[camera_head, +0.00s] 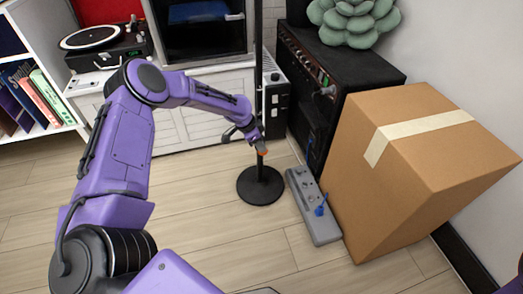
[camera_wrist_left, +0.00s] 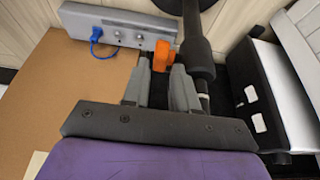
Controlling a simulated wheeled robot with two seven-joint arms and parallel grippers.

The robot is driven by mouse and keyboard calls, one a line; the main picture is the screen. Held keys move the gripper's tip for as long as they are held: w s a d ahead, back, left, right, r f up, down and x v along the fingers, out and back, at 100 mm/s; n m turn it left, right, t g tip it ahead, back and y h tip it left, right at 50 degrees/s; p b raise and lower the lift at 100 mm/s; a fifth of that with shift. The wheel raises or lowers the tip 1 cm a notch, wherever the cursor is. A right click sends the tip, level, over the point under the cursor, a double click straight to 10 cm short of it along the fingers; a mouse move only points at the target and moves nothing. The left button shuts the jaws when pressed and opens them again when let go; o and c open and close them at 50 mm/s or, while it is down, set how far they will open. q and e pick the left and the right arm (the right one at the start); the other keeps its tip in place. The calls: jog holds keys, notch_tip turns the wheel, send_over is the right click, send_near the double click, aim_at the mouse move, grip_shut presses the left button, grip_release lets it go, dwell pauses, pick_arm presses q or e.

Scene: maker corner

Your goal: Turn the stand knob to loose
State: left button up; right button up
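The stand is a black pole on a round black base (camera_head: 260,186) on the floor; the pole also shows in the wrist view (camera_wrist_left: 197,45). Its orange knob (camera_head: 262,152) is low on the pole, and in the wrist view the knob (camera_wrist_left: 162,55) is between my left fingertips. My left gripper (camera_head: 247,134) reaches the pole just above the base. In the wrist view its grey fingers (camera_wrist_left: 160,75) are close on both sides of the knob and appear to grip it. Markings on the knob cannot be read. My right gripper is not in view.
A grey pedal strip (camera_head: 313,205) with a blue plug lies right of the base. A white cabinet (camera_head: 205,105) stands behind. The wooden floor in front is clear.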

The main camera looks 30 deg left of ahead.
pick_arm(q)
jog(key=shift+x, duration=0.95)
jog(key=shift+r, duration=0.1)
grip_shut()
